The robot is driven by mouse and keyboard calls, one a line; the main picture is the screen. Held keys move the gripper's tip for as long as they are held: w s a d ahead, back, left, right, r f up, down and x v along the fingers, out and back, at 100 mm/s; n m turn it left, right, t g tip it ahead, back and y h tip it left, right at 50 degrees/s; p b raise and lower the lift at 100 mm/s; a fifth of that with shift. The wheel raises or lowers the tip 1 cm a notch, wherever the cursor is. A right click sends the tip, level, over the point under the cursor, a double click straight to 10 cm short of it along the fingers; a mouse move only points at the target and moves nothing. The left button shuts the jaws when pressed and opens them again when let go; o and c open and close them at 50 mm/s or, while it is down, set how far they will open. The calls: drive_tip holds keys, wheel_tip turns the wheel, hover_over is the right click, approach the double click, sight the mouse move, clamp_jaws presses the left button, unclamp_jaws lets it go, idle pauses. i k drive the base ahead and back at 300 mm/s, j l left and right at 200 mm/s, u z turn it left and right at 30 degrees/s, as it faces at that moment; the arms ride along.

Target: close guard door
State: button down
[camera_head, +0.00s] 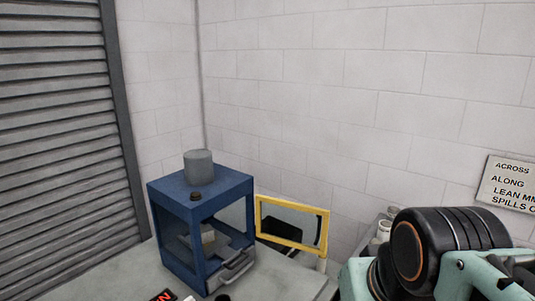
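The guard door (260,229) is a yellow frame around a clear pane. It stands swung out to the right of a blue box-shaped machine (203,189), joined near its right side, so the machine's front is open. A grey cylinder sits on top of the machine, and a pale block (209,238) shows inside it. A grey bar handle (235,266) is at the machine's lower front. My teal and black arm is at the lower right, apart from the door. My gripper is not in the picture.
The machine stands on a grey bench (132,274) with a red-lettered label at its front. Behind the door are a dark object and a white container (384,230). A brick wall with a sign (508,186) and a slatted shutter (58,130) bound the space.

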sight(319, 212)
drive_tip(key=i+l, duration=1.1)
